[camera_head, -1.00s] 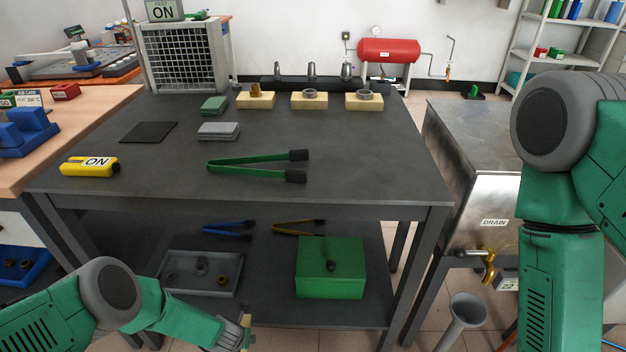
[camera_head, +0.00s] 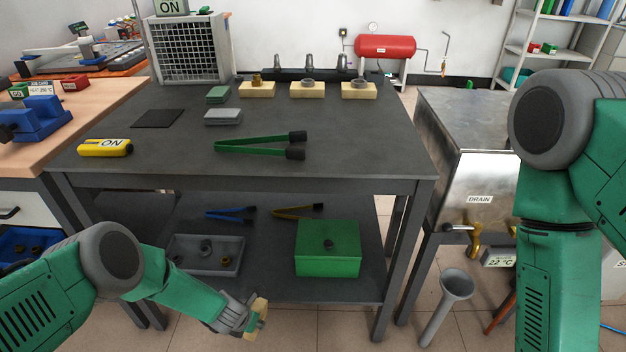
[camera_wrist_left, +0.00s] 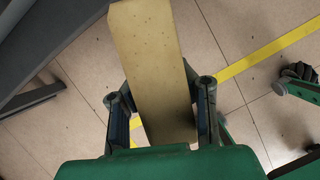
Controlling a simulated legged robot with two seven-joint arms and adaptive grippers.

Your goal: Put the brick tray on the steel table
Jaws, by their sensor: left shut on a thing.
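My left gripper (camera_head: 249,318) is shut on a tan slab (camera_head: 258,312), which looks like the brick tray. It is low in front of the table, outside its front edge and below its top. In the left wrist view the slab (camera_wrist_left: 152,60) runs lengthwise between the two fingers, tilted in the picture, with its upper end out of frame. The steel table (camera_head: 190,165) has a dark grey top and a lower shelf. My right arm shows at the right of the head view, but its gripper is out of frame.
The shelf holds a grey tray (camera_head: 225,260) and green box (camera_head: 328,248). The tabletop's front right is bare.

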